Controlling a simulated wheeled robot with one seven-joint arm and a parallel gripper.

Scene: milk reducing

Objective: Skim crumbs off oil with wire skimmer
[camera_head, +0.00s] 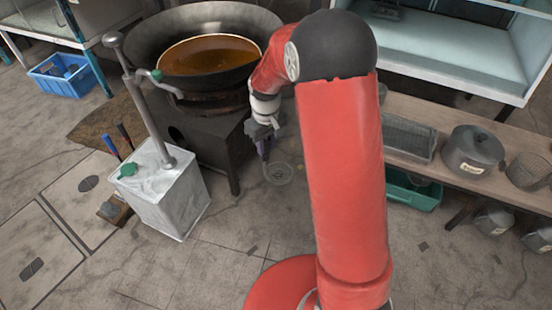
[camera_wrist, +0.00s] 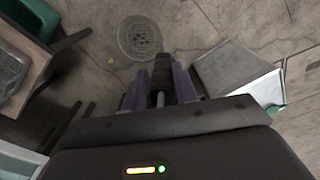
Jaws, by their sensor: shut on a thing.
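My gripper (camera_head: 263,148) hangs over the floor to the right of the stove, away from the pan. In the wrist view its purple fingers (camera_wrist: 160,87) are shut on a dark handle (camera_wrist: 162,70), which looks like the skimmer's. A round grey mesh disc (camera_head: 279,173) shows just beyond the fingers; it also shows past the handle in the wrist view (camera_wrist: 138,38). I cannot tell whether it is the skimmer head or a floor grate. The wide wok (camera_head: 150,38) holds amber oil (camera_head: 210,55); crumbs are too small to make out.
A metal can with a pump (camera_head: 165,190) stands in front of the stove (camera_head: 205,135). Floor between is clear.

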